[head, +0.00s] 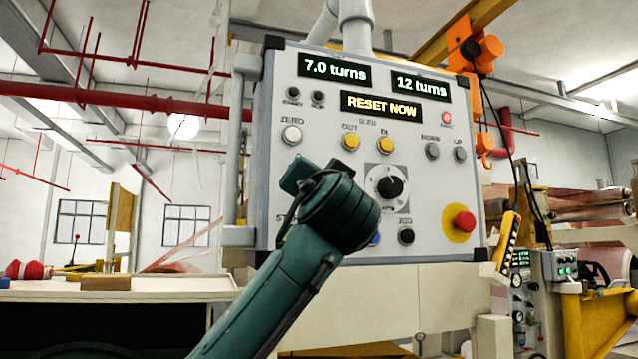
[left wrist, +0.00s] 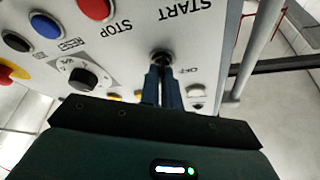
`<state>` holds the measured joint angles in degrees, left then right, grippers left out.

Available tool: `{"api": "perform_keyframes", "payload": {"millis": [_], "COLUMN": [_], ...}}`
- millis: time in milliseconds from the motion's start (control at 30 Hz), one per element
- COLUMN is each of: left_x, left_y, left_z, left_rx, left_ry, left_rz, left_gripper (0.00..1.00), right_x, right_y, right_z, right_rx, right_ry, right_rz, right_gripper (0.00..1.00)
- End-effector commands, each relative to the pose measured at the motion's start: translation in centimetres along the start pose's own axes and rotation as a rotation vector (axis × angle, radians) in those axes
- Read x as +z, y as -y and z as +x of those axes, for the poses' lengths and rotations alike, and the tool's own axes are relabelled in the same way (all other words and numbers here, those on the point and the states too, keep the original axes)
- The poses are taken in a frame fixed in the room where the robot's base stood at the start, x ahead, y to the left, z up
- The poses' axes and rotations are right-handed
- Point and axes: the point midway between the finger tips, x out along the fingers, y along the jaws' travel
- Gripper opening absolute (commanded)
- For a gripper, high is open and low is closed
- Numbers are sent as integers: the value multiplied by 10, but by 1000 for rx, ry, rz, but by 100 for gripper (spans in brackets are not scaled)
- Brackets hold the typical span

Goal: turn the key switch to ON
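The key switch (left wrist: 161,56) is a round metal-rimmed fitting on the grey panel face, beside the START lettering in the left wrist view. My left gripper (left wrist: 162,72) is at it, its two dark blue fingers close together with their tips over the switch's middle. They appear shut on the key, which is mostly hidden between them; its angle cannot be read. In the head view my left arm and gripper cover the panel's lower left, hiding the key switch. My right gripper is in neither view.
The control panel (head: 275,200) carries a lit RESET NOW display (head: 381,106), a black dial (head: 389,187), a red mushroom button (head: 464,221) and a white ZERO button (head: 291,134). A red STOP button (left wrist: 95,8) lies near the fingers. A vertical pipe (head: 234,170) runs along the panel's left edge.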

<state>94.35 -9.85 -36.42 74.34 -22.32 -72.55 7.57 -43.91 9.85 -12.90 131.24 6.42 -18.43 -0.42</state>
Motion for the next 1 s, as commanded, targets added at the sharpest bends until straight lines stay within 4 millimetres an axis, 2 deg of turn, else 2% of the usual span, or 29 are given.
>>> {"api": "perform_keyframes", "payload": {"millis": [333, 400, 600, 867, 1000], "left_x": [1, 1, 1, 0, 1], "left_y": [1, 1, 0, 0, -1], "left_z": [1, 1, 1, 0, -9], "left_rx": [-2, -2, -1, 0, 0], "left_ry": [3, 3, 3, 1, -1], "left_rz": [4, 4, 4, 3, 2], "left_gripper": [0, 10, 26, 26, 26], "right_x": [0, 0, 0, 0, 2], "right_y": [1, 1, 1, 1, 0], "right_z": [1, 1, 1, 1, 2], "right_rx": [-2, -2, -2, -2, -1], "right_ry": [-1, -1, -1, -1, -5], "right_rz": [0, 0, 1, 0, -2], "right_gripper": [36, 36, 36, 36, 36]}}
